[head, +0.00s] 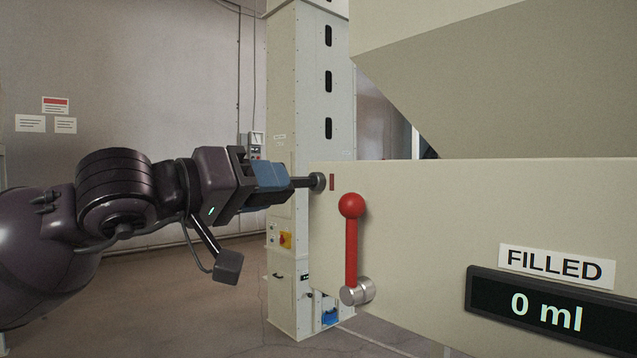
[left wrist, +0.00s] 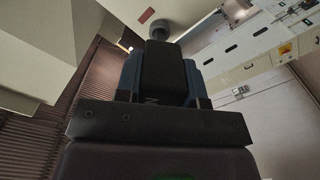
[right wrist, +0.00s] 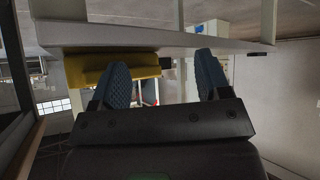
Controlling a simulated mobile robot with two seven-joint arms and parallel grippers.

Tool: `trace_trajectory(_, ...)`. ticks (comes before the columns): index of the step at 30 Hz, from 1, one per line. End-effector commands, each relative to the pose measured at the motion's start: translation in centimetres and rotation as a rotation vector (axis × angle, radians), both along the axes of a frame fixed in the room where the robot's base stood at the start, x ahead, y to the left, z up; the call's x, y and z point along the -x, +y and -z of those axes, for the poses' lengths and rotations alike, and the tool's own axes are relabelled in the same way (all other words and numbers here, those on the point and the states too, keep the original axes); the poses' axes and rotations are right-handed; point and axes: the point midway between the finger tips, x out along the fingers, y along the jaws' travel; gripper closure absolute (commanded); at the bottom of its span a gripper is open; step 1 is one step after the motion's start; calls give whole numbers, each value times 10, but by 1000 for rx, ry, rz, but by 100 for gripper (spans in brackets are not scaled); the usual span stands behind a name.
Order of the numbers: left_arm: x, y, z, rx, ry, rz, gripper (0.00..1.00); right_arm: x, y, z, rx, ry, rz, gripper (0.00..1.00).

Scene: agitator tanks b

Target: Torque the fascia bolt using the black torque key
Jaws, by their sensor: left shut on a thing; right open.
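My left gripper (head: 272,177) is shut on the black torque key (head: 301,182), whose dark shaft points right toward the pale fascia panel (head: 450,215). A grey round piece, seemingly the fascia bolt (head: 318,182), is at the shaft's tip near the panel's left edge, beside a small red mark. In the left wrist view the key's black body (left wrist: 161,70) sits between the blue fingers, with the grey round piece (left wrist: 158,30) just beyond. I cannot tell whether the key is fully seated. My right gripper (right wrist: 163,75) shows only in the right wrist view, open and empty.
A red-knobbed lever (head: 351,235) stands out from the panel right of the key. A display (head: 550,312) reads 0 ml beneath a FILLED label (head: 556,265). A tall cabinet column (head: 310,110) stands behind. A yellow bar (right wrist: 90,66) is near my right gripper's left finger.

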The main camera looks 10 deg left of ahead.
Motion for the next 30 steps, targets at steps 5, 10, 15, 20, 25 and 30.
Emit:
trace_trajectory(5, -1, 1, 1, -68, -54, -1, 100, 3, 0, 5, 1, 11, -1, 30)
trace_trajectory(10, -1, 1, 1, -136, -107, -1, 100, 5, 0, 8, 1, 16, 1, 30)
trace_trajectory(15, -1, 1, 1, -172, -134, -1, 100, 5, 0, 7, -1, 15, 5, 30)
trace_trajectory(20, -1, 1, 0, -174, -136, -1, 100, 5, 0, 7, -3, 15, 8, 30)
trace_trajectory(25, -1, 1, 0, -180, -141, -1, 100, 6, 0, 8, -3, 16, 8, 30)
trace_trajectory(30, -2, 1, 1, -248, -194, -1, 100, 6, 1, 9, -4, 18, 7, 30)
